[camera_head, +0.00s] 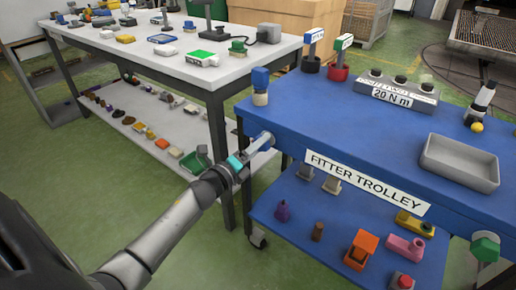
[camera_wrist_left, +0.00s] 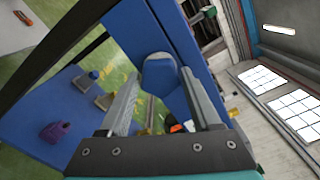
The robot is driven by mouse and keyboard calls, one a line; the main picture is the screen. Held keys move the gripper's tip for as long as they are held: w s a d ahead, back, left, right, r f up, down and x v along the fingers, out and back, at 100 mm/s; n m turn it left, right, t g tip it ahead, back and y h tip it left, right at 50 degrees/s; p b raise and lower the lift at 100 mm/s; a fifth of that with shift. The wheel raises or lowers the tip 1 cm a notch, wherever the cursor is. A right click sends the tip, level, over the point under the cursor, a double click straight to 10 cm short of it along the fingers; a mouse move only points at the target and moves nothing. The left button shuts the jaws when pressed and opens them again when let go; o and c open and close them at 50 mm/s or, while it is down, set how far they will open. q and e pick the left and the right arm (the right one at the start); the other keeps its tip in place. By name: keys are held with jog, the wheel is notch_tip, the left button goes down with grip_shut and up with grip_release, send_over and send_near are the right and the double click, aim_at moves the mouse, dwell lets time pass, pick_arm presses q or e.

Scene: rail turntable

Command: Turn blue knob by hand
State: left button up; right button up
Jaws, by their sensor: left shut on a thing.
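My left gripper (camera_head: 266,140) reaches in at the left front corner of the blue fitter trolley (camera_head: 300,122). In the left wrist view, its two grey fingers (camera_wrist_left: 158,100) stand on either side of a rounded blue knob (camera_wrist_left: 158,74) and are shut on it. In the head view the gripper hides this knob. I cannot tell how far the knob is turned. My right gripper is not in view.
A blue-capped item (camera_head: 260,85) stands on the trolley top just behind the gripper. A grey tray (camera_head: 459,165) lies to the right, and a green knob (camera_head: 485,247) is at the right front. The lower shelf (camera_head: 285,225) holds several parts.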

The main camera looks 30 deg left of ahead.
pick_arm(q)
jog(key=shift+m, duration=0.9)
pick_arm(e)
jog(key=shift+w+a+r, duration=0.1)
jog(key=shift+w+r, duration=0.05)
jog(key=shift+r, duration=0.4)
pick_arm(q)
jog(key=o, duration=1.3)
jog(key=shift+o, duration=0.2)
jog(key=s+a+p, duration=0.1)
jog(key=s, duration=1.4)
jog(key=shift+p, duration=0.4)
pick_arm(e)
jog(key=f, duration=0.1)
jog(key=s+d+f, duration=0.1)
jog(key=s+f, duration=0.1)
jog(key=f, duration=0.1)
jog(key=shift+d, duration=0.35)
pick_arm(q)
jog(key=shift+s+a, duration=0.1)
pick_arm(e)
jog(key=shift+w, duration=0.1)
